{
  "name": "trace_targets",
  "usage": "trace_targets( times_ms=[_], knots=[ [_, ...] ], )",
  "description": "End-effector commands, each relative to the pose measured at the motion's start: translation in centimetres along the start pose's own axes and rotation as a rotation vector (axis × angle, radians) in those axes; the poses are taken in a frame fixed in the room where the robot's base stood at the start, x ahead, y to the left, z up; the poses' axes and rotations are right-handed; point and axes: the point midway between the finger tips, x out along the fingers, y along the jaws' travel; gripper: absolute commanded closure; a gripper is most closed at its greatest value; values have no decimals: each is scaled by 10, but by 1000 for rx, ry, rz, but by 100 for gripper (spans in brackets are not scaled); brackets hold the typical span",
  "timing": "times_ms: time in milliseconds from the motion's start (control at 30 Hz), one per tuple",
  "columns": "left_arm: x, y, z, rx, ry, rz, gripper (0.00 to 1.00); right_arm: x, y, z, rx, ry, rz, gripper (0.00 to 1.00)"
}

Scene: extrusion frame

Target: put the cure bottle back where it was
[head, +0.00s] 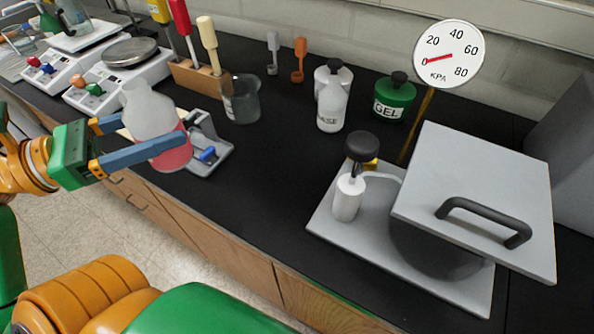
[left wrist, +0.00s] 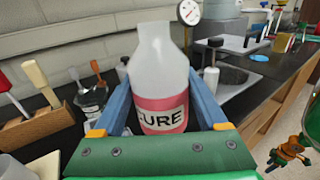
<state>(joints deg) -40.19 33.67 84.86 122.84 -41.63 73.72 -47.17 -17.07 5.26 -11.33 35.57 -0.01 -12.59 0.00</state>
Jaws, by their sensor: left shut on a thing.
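The cure bottle (head: 149,112) is translucent white with a red-pink lower band. The left wrist view shows the bottle (left wrist: 160,62) upright with "CURE" lettering on that band. My left gripper (head: 156,133), with blue fingers, is shut on it, one finger on each side. In the head view the bottle is at the counter's front edge, in front of a grey tray (head: 221,160) with a blue part. I cannot tell how high its base is above the counter. The far finger is partly hidden behind the bottle.
A wooden tool block (head: 195,77) and balances (head: 120,75) are at left. A lidded chamber (head: 475,195) fills the right. The middle counter (head: 270,170) is clear.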

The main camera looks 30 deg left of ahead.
Motion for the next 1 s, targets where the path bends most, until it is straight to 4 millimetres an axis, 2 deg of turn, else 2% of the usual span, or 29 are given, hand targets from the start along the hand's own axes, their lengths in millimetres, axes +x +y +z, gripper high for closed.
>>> trace_targets(
  times_ms=[67,300,400,500,667,800,1000],
  knots=[
    [10,1,-2,-2,1,-2,88,-3,-3,0,1,0,-5,50],
    [85,10,-31,0,-1,-5,88,-22,-13,-2,5,0,-22,50],
    [108,14,-59,-1,-1,0,88,-22,-13,-2,4,-1,-21,50],
    [124,17,-79,1,-2,2,88,-22,-11,-2,3,-1,-19,50],
    [139,19,-100,-1,-1,3,88,-24,-8,-2,2,-2,-14,50],
    [139,19,-124,-2,-1,3,88,-28,-7,-2,2,-2,-13,50],
    [139,18,-128,2,0,-1,88,-27,-6,-2,3,-2,-11,50]
  ],
)
